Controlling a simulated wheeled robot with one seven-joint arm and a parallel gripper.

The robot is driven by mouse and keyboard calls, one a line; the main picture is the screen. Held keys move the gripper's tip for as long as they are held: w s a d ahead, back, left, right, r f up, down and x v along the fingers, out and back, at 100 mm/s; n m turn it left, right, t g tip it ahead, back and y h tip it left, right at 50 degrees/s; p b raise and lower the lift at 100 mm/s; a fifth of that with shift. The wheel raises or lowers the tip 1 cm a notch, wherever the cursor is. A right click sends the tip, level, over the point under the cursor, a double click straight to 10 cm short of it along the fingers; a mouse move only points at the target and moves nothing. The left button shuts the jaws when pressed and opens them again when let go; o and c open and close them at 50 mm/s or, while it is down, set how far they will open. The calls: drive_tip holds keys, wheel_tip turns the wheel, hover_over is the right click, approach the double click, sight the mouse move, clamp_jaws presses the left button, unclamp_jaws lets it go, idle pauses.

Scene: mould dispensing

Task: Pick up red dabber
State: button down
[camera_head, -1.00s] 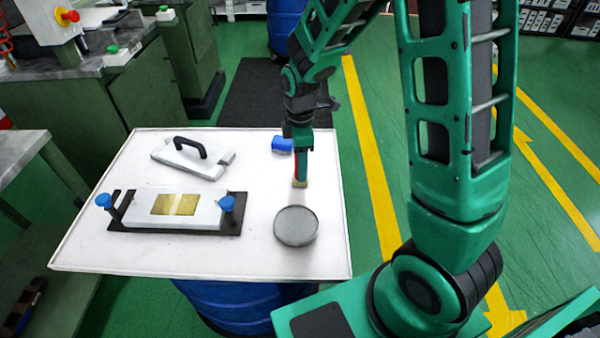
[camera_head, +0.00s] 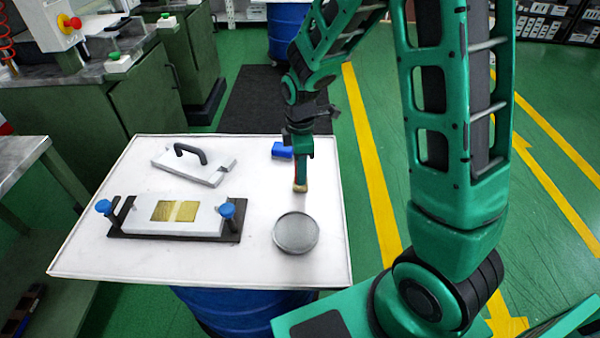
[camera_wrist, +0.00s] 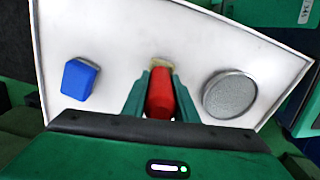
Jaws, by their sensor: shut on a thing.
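The red dabber is upright with its tan tip down, over the right part of the white table. It shows in the head view (camera_head: 301,172) and between my fingers in the wrist view (camera_wrist: 159,96). My gripper (camera_head: 301,160) is shut on the dabber from above, with one finger on each side of it in the wrist view (camera_wrist: 160,92). The tan tip is at or just above the table; I cannot tell whether it touches. The fingers hide part of the dabber's sides.
A round grey dish (camera_head: 296,233) stands in front of the dabber. A blue block (camera_head: 282,150) lies behind it. A mould plate (camera_head: 175,211) with blue knobs and a white lid (camera_head: 192,165) with a dark handle are at left on the white table (camera_head: 110,262).

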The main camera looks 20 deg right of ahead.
wheel_tip(320, 180, up, 4)
drive_tip(key=shift+a+f, duration=0.1)
drive_tip(key=shift+a, duration=0.05)
drive_tip(key=s+a+r, duration=0.5)
drive_tip(key=a+r, duration=0.1)
drive_tip(key=a, duration=0.4)
drive_tip(key=shift+s+r, duration=0.25)
drive_tip(key=shift+r, duration=0.05)
